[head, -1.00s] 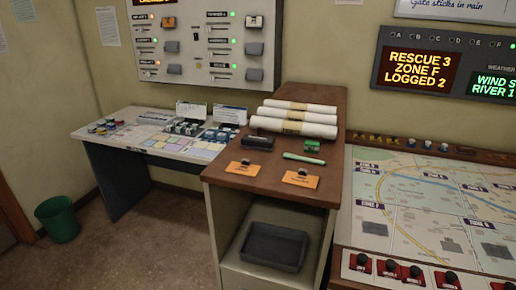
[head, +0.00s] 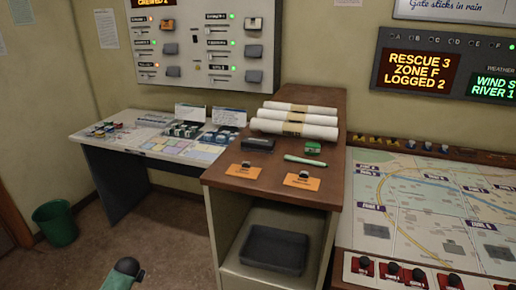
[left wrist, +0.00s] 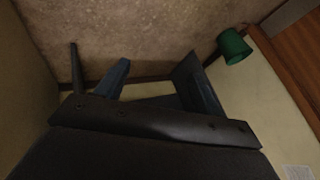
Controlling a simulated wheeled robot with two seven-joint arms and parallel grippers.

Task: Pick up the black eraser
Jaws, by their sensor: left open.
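The black eraser (head: 258,144) is a small dark block lying on the brown wooden top of the cabinet (head: 222,172), in front of rolled papers. A dark and teal part of my left arm shows at the lower left of the head view, low over the floor and well away from the eraser. In the left wrist view my left gripper (left wrist: 157,70) is open with nothing between its fingers, facing the floor and wall. The eraser is not in that view. My right gripper is not in view.
Near the eraser are a green marker (head: 305,159), a small green box (head: 313,148), orange tags (head: 302,181) and white paper rolls (head: 295,126). A dark tray (head: 274,249) sits on the shelf below. A desk (head: 112,165) and green bin (head: 55,222) stand left; a map table (head: 420,190) right.

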